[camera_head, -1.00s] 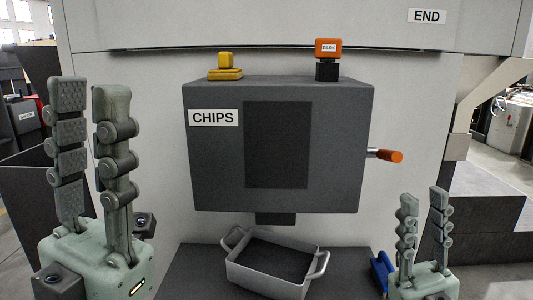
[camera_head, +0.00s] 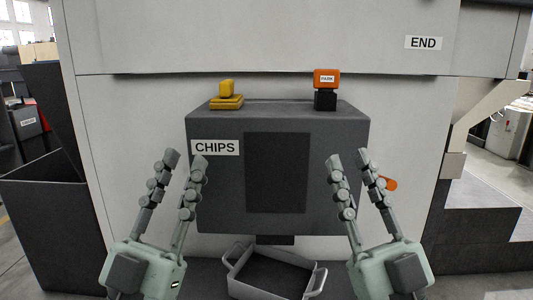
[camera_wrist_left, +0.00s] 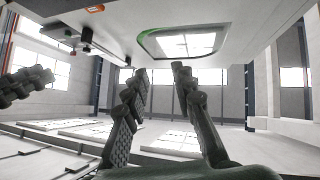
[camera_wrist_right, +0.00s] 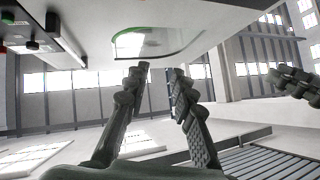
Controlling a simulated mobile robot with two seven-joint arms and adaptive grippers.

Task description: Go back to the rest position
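My left gripper (camera_head: 185,158) is raised in front of the left part of the chips box, fingers pointing up and apart, with nothing between them. Its fingers also show in the left wrist view (camera_wrist_left: 160,75), empty. My right gripper (camera_head: 346,158) is raised in front of the right part of the box, fingers apart and empty. It also shows in the right wrist view (camera_wrist_right: 155,75). Both grippers stand at about the same height.
The dark box labelled CHIPS (camera_head: 220,180) has an orange handle (camera_head: 390,184), partly behind my right gripper. A yellow block (camera_head: 227,91) and an orange PARK block (camera_head: 326,79) are on top. A grey two-handled tray (camera_head: 268,278) sits below.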

